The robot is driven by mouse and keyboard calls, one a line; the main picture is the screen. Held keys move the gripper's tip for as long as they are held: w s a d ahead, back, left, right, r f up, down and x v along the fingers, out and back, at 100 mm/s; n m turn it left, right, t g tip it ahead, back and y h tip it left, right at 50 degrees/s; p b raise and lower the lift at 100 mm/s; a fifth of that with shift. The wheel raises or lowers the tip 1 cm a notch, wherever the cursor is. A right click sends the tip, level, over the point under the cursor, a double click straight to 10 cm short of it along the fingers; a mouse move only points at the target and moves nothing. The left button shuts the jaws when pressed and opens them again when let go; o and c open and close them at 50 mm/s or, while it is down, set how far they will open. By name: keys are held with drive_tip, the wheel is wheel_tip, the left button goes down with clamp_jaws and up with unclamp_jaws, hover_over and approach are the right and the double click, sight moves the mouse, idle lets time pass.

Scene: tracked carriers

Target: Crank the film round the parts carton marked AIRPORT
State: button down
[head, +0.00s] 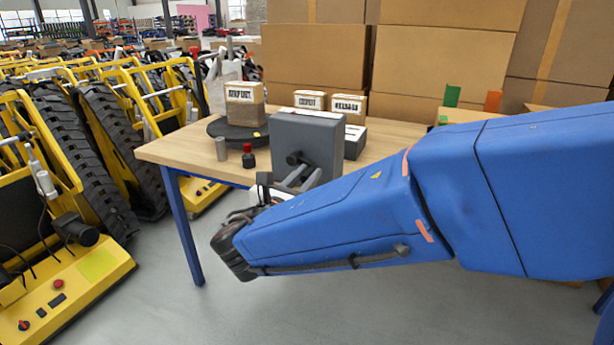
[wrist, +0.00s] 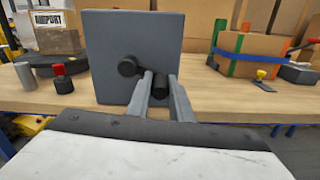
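The carton marked AIRPORT (head: 245,93) stands upright on a round black turntable (head: 228,132) on the wooden table; it also shows at the upper left of the wrist view (wrist: 55,42). Its lower part looks duller than the top; I cannot clearly make out film there. A grey upright crank box (head: 317,140) stands at the table's front edge, with a black hub and crank handle on its face. My gripper (wrist: 160,80) is at this face, its two fingers on either side of the black crank handle, with little or no gap visible.
A grey cylinder (head: 221,149) and a black, red-topped piece (head: 248,156) stand beside the turntable. Two more labelled cartons (head: 310,100) (head: 348,107) stand behind the crank box. A strapped carton (wrist: 250,58) and a yellow-handled tool (wrist: 261,78) are at the right. Yellow tracked carriers (head: 70,270) fill the left.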

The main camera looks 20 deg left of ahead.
drive_tip(key=r+n, duration=0.1)
drive_tip(key=n, duration=0.2)
drive_tip(key=shift+d+r, duration=0.15)
drive_tip(key=shift+r, duration=0.05)
drive_tip(key=shift+r+n, duration=0.35)
drive_tip(key=shift+n, duration=0.35)
drive_tip(key=shift+r+n, duration=0.3)
drive_tip(key=shift+n, duration=0.4)
drive_tip(key=c, duration=1.9)
unclamp_jaws()
drive_tip(key=shift+o, duration=0.2)
drive_tip(key=shift+s, duration=0.1)
drive_tip(key=s+a, duration=0.1)
drive_tip(key=s, duration=1.6)
drive_tip(key=shift+s+a, duration=0.15)
drive_tip(key=shift+a, duration=0.1)
